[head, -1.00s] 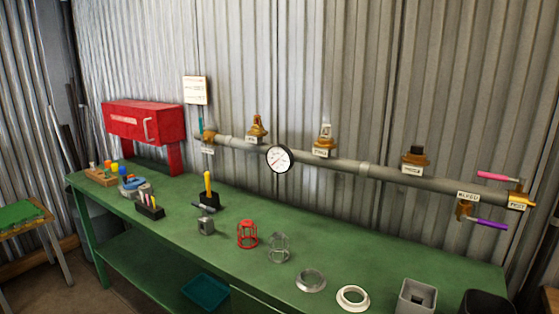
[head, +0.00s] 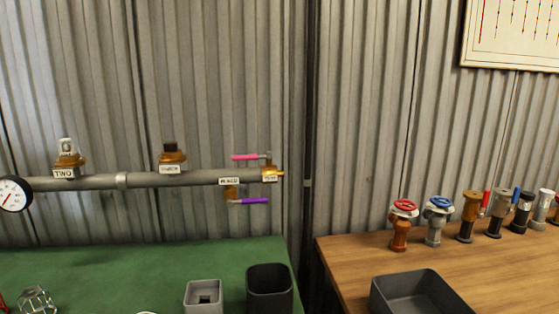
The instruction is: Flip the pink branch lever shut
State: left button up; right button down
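The pink lever (head: 246,156) sits at the right end of the grey horizontal pipe (head: 145,181), above it. Its handle points left and lies roughly parallel to the pipe, on a brass fitting (head: 269,174) with a small label. A purple lever (head: 254,200) hangs below the pipe on another brass fitting, its handle pointing right. Neither gripper shows in the head view.
A green bench (head: 150,262) stands below the pipe, with a grey square box (head: 203,297) and a black bin (head: 270,288) at its right end. A gap separates it from a wooden table (head: 350,254) holding several valves and a dark tray (head: 418,294).

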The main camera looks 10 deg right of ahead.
aim_at(250, 157)
jog(key=i+l+z, duration=0.15)
jog(key=z, duration=1.65)
jog(key=k+j+z, duration=0.1)
jog(key=k+j, duration=0.35)
jog(key=j, duration=0.15)
